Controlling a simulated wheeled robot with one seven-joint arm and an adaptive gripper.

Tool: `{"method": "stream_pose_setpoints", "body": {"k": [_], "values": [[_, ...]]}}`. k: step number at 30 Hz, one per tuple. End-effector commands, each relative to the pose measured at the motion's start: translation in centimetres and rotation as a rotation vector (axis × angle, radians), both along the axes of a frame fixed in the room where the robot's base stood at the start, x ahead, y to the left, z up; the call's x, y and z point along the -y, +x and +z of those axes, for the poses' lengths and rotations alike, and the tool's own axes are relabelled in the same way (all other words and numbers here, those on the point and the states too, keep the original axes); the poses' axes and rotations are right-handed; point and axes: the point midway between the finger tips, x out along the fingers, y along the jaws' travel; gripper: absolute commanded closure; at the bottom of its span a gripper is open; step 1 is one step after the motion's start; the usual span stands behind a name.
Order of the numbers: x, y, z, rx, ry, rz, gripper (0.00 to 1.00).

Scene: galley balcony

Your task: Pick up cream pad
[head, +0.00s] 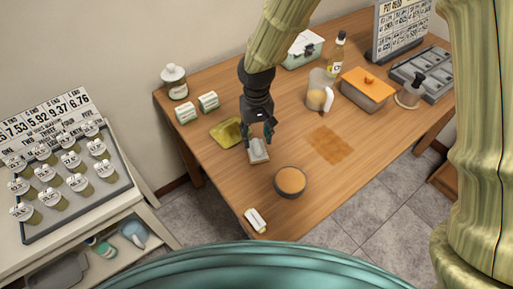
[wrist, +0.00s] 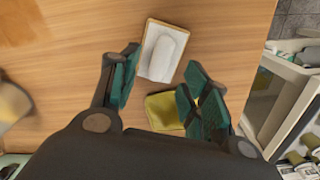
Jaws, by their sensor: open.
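A cream pad (head: 259,153) with a whitish raised top and a tan edge lies flat on the wooden table. It also shows in the wrist view (wrist: 162,52), just ahead of and between the fingertips. My gripper (head: 258,141) is open and empty, pointing down over the pad. In the head view the fingers hide the pad's far part. I cannot tell whether the fingers touch it. An olive-yellow cloth-like piece (head: 226,132) lies close beside the pad. It shows in the wrist view (wrist: 164,111) partly behind the right finger.
A round bowl with an orange-brown top (head: 290,181) stands right of the pad. A small cream item (head: 256,220) lies at the table's near corner. Two small labelled blocks (head: 208,101) and a lidded jar (head: 174,80) stand behind left. A brown patch (head: 330,145) lies on clear tabletop.

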Motion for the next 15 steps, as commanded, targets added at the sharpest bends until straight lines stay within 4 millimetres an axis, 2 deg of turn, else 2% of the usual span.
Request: {"method": "stream_pose_setpoints", "body": {"k": [10,15], "values": [[0.3,0.2,-3.7,-0.002,0.000,-0.002,0.54],[0.2,0.2,-4.7,0.000,0.001,-0.002,0.54]]}}
